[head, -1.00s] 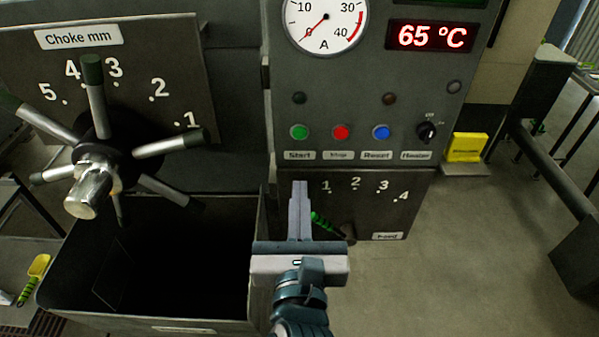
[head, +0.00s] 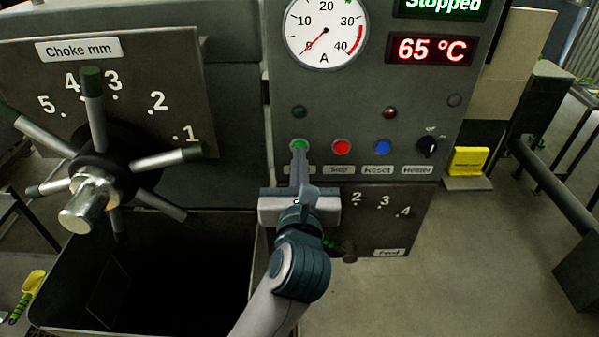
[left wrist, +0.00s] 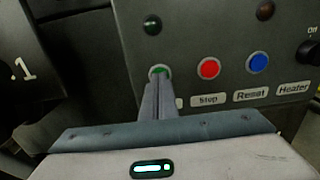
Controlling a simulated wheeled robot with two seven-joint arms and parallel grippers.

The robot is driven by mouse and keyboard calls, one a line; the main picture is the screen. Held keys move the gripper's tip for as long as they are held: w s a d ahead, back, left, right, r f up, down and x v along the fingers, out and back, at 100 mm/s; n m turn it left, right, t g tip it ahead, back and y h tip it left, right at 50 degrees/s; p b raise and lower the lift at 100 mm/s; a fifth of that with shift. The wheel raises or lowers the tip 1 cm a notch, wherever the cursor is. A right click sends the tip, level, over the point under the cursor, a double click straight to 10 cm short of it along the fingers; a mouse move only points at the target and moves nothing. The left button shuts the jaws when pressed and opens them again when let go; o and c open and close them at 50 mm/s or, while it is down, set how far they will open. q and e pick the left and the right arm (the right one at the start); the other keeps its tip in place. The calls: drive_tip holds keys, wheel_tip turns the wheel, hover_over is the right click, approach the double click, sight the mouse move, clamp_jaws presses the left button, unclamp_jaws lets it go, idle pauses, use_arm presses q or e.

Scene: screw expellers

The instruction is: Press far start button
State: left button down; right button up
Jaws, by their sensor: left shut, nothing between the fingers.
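The green start button (head: 299,146) is at the left end of a row on the grey control panel (head: 345,85). It also shows in the left wrist view (left wrist: 159,71). My left gripper (head: 299,152) is shut and empty, its fingertips right at the lower part of the green button. In the left wrist view the closed fingertips (left wrist: 158,82) overlap the button's lower edge. I cannot tell whether they touch or press it. The label under the button is mostly hidden by the fingers. The display (head: 440,5) reads "Stopped". My right gripper is not in view.
The red stop button (head: 342,147), blue reset button (head: 383,147) and heater knob (head: 428,146) sit to the right. The spoked choke handwheel (head: 98,165) stands out at left above a dark open bin (head: 45,290). Open floor lies right of the panel.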

use_arm(q)
drive_tip(key=shift+w, duration=0.15)
drive_tip(key=shift+w+a+r, duration=0.1)
drive_tip(key=shift+w+r, duration=0.25)
drive_tip(key=shift+w, duration=0.2)
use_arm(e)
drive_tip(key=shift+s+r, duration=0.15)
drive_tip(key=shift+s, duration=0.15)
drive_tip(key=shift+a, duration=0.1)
